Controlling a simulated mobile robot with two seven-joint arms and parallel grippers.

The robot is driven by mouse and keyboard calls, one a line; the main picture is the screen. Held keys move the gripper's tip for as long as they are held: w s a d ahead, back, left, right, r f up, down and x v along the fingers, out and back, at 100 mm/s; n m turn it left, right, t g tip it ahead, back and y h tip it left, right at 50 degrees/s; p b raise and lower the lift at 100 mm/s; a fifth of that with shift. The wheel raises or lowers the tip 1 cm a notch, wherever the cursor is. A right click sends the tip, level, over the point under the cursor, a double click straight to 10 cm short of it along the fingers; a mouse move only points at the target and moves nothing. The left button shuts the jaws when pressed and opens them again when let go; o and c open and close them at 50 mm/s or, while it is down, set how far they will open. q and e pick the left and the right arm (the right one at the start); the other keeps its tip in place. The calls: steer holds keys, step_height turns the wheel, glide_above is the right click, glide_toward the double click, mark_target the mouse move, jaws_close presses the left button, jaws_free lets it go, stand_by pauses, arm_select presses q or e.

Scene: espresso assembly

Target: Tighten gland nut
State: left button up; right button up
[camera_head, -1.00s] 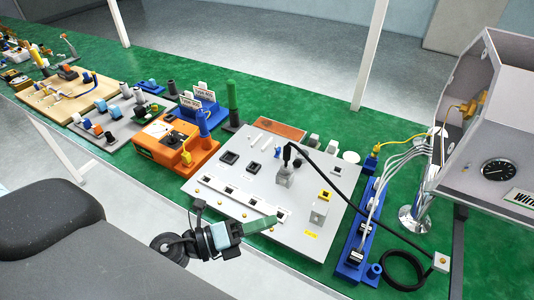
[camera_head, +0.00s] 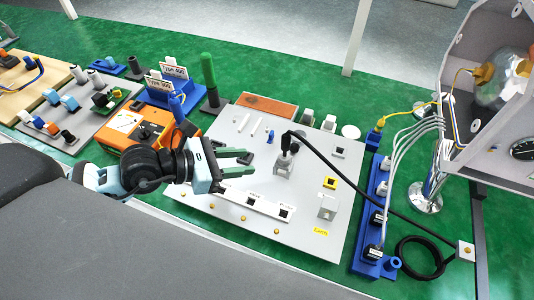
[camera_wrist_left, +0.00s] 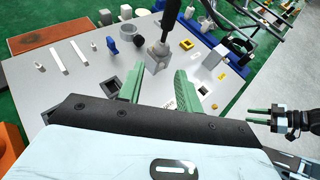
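A black cable runs into a dark gland fitting (camera_head: 286,142) on top of a grey block (camera_head: 284,162) on the grey board (camera_head: 306,236); I cannot tell the nut apart from the fitting. The fitting shows at the top middle of the left wrist view (camera_wrist_left: 159,48), with the block below it. My left gripper (camera_head: 238,162) is over the board, left of the block. Its green fingers are apart with nothing between them, pointing toward the block in the left wrist view (camera_wrist_left: 158,88). My right gripper (camera_wrist_left: 262,115) shows at that view's right edge, its fingers apart and empty.
The black cable arcs right to a small white box (camera_head: 465,251). A blue strip with plugs (camera_head: 370,240) stands right of the board. An orange box (camera_head: 128,128) and a green post (camera_head: 208,70) stand left. A grey machine housing (camera_head: 500,90) is at right.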

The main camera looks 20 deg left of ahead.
mark_target(278, 159)
arm_select(q)
steer(key=shift+x, duration=3.95)
steer(key=shift+r, duration=0.1)
steer(key=c, duration=0.7)
